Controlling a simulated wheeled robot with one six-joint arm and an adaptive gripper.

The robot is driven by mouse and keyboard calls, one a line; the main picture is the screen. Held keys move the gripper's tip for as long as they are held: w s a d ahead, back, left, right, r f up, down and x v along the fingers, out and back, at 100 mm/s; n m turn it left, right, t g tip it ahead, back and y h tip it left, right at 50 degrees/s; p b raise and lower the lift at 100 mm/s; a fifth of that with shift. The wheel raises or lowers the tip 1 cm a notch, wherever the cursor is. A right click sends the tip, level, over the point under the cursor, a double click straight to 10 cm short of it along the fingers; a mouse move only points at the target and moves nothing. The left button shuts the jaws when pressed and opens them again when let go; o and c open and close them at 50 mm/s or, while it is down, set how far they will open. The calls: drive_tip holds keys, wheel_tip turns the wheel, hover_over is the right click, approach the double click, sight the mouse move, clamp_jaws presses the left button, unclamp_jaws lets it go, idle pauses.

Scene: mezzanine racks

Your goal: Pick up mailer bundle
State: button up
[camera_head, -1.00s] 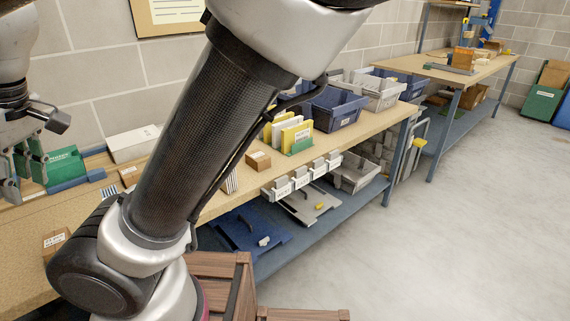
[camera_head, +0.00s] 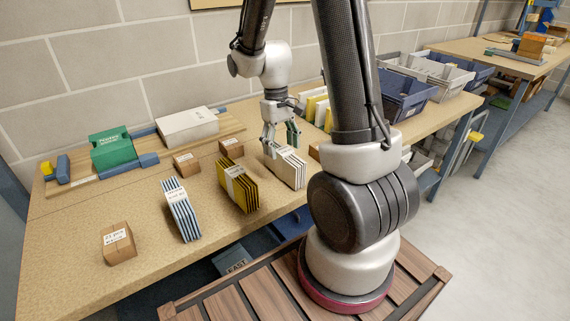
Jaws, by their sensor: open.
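Three bundles of upright mailers stand in a row on the workbench (camera_head: 70,235). One is blue and white (camera_head: 181,210), one yellow and dark (camera_head: 237,188), and one white (camera_head: 288,168), each with a pale label. I cannot tell which one the task means. My gripper (camera_head: 280,146) points down, open, at the white bundle. Its fingers overlap the bundle's back edge in the picture; I cannot tell whether they touch it. My arm hides part of the bench to the right.
Small cardboard boxes (camera_head: 118,243) stand among the bundles. A green box (camera_head: 112,150) and a white box (camera_head: 187,126) lie at the back near blue rails. Blue and grey bins (camera_head: 405,98) stand at the right. Bare bench shows at the front left.

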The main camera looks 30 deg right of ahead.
sight(285, 167)
drive_tip(key=shift+d+f, duration=0.15)
drive_tip(key=shift+f, duration=0.3)
drive_tip(key=f, duration=0.5)
drive_tip(key=s+f, duration=0.1)
drive_tip(key=f, duration=0.1)
drive_tip(key=shift+d+f, duration=0.25)
drive_tip(key=c, duration=1.1)
